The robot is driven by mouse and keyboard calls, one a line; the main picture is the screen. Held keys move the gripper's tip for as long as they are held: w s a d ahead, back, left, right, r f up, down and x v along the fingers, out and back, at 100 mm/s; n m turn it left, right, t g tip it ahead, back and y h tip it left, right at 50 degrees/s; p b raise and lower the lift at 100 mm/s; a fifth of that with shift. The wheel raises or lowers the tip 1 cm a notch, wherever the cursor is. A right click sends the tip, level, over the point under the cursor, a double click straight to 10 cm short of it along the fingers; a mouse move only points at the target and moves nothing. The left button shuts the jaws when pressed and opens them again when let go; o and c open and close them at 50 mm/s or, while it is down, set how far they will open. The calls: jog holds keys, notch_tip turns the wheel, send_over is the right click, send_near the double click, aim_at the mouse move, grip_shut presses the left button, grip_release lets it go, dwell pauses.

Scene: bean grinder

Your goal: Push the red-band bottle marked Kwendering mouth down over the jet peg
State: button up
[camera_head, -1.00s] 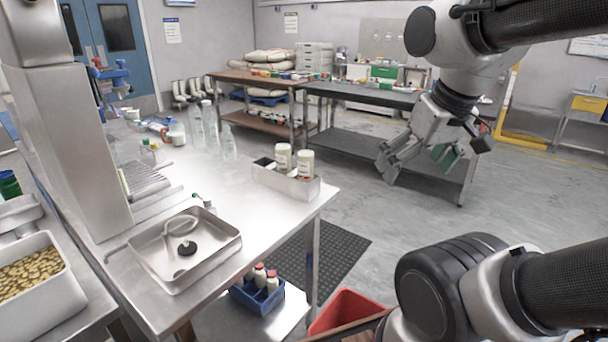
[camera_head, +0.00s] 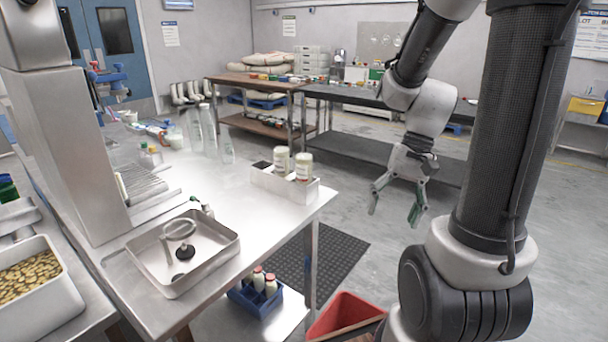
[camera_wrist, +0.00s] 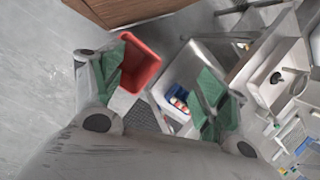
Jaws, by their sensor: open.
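Two white bottles (camera_head: 281,160) (camera_head: 304,167) stand side by side in a pale open box at the table's right edge; their small label print is too fine to read. Bottles with red tops (camera_head: 270,285) stand in a blue crate (camera_head: 250,300) on the lower shelf. I cannot tell which bottle is marked Kwendering. A black peg (camera_head: 184,252) rises from a steel basin (camera_head: 150,272), with a pale ring tube above it. My gripper (camera_head: 394,218) is open and empty, in the air right of the table, clear of the bottles; its green-padded fingers also show in the wrist view (camera_wrist: 165,75).
A red bin (camera_head: 345,312) stands on the floor at the table's right, and it also shows in the wrist view (camera_wrist: 140,65). Clear tall bottles (camera_head: 207,130) stand farther back on the table. A black mat (camera_head: 318,262) lies on the floor. The table's front middle is clear.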

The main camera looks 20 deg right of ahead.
jog(key=w+a+f+m+y, duration=0.3)
jog(key=w+f+m+y, duration=0.2)
jog(key=w+f+m, duration=0.15)
jog(key=m+t+y, duration=0.4)
jog(key=m+t, duration=1)
send_near(305, 167)
jog(key=w+f, duration=0.2)
jog(key=w, duration=0.3)
jog(key=x, duration=0.7)
jog(key=shift+s+a+r, duration=0.2)
jog(key=shift+a+r, duration=0.1)
jog(key=shift+a, duration=0.3)
jog(key=c, duration=0.9)
